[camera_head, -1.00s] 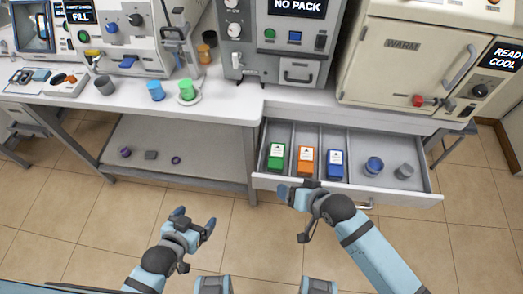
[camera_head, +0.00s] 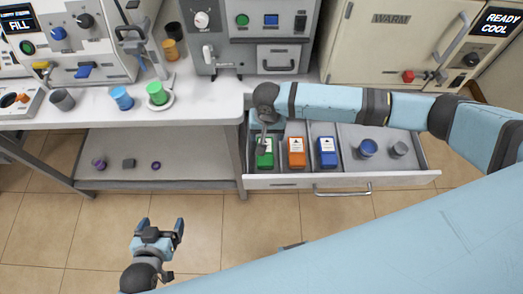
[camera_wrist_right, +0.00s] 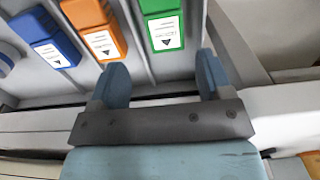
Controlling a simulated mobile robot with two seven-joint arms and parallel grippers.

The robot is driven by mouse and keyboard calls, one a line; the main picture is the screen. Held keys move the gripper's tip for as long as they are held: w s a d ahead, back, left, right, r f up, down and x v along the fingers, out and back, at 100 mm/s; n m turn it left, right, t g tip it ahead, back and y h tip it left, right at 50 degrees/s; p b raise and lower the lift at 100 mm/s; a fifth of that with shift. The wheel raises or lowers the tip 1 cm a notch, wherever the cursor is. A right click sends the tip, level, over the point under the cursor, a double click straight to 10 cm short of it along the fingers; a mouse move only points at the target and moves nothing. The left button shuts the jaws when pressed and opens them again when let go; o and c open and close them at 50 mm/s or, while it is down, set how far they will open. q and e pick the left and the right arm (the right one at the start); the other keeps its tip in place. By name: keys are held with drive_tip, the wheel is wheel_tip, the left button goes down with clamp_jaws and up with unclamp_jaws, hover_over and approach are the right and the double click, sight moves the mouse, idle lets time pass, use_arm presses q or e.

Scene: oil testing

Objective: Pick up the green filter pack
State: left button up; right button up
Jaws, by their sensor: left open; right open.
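The green filter pack (camera_head: 265,153) stands in the leftmost compartment of the open drawer (camera_head: 285,182), its white label showing. It also shows in the right wrist view (camera_wrist_right: 162,30), just beyond the gap between the fingers. My right gripper (camera_wrist_right: 162,66) is open and empty, with the pack in line with its gap but not between the fingers. In the head view it is largely hidden by its own wrist, right above the pack's back end. My left gripper (camera_head: 161,226) is open and empty over the floor in front of the bench.
An orange pack (camera_head: 297,152) and a blue pack (camera_head: 327,152) stand in the compartments to the right. A blue cup (camera_head: 367,148) and a grey cup (camera_head: 399,150) are further right. Thin dividers separate the compartments. The bench edge lies right behind the drawer.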

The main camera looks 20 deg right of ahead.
wheel_tip(320, 180, down, 6)
drive_tip(key=shift+f, duration=0.15)
drive_tip(key=shift+w+a+f, duration=0.1)
drive_tip(key=shift+w+f, duration=0.1)
drive_tip(key=shift+f, duration=1.15)
drive_tip(key=shift+w+f, duration=0.15)
drive_tip(key=shift+f, duration=1.15)
drive_tip(key=c, duration=0.8)
drive_tip(key=shift+o, duration=0.2)
drive_tip(key=shift+r, duration=0.1)
